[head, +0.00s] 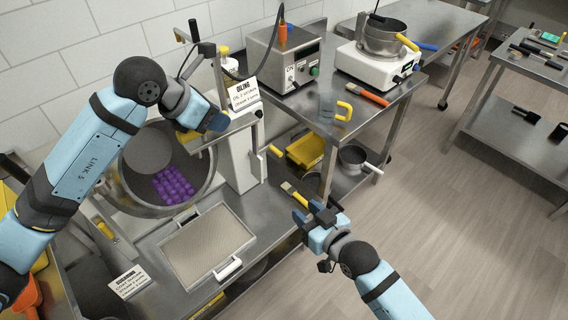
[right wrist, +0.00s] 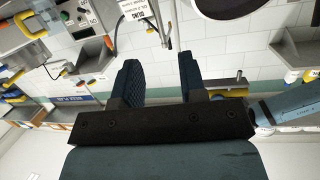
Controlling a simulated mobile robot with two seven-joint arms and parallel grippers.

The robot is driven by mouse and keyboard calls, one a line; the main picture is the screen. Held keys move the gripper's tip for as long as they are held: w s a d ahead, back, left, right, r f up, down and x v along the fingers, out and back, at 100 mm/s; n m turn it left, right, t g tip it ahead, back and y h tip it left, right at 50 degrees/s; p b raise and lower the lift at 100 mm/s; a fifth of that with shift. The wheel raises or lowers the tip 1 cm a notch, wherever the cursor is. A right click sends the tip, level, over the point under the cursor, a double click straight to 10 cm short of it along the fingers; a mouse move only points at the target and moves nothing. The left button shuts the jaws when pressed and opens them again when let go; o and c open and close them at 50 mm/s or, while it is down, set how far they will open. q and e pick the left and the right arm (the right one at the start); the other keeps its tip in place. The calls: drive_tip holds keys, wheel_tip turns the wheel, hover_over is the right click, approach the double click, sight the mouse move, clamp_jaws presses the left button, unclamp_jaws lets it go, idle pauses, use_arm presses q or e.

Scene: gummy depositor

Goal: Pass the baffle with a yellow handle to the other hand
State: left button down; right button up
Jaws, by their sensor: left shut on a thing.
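My left gripper (head: 212,119) is in front of the oiling stand, over the right rim of the round drum. It is shut on the yellow handle (head: 188,136) of a baffle; the arm and fingers hide much of the handle, and the plate is hard to tell from the metal behind. My right gripper (head: 318,212) is lower and to the right, in front of the table edge. In the right wrist view its two fingers (right wrist: 158,80) stand apart with nothing between them. Another grey plate with a yellow handle (head: 343,110) is on the back table.
The drum (head: 206,187) holds purple gummies (head: 174,185). A mesh tray (head: 236,266) lies in front of it. A brush (head: 296,194) lies near my right gripper. A control box (head: 283,60) and a pot on a white base (head: 372,68) stand behind.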

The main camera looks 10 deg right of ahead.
drive_tip(key=w+a+r+n+t+y, duration=0.1)
drive_tip(key=w+a+r, duration=0.15)
drive_tip(key=r, duration=0.25)
drive_tip(key=w+a+r+n+y, duration=0.1)
drive_tip(key=w+a+r+y, duration=0.15)
drive_tip(key=r, duration=0.35)
use_arm(q)
drive_tip(key=shift+r, duration=0.1)
use_arm(e)
drive_tip(key=w+d+x, duration=0.1)
drive_tip(key=x, duration=1.1)
drive_tip(key=shift+d+h, duration=0.25)
drive_tip(key=shift+h, duration=0.2)
drive_tip(key=shift+f, duration=0.15)
clamp_jaws()
use_arm(q)
drive_tip(key=c, duration=0.8)
unclamp_jaws()
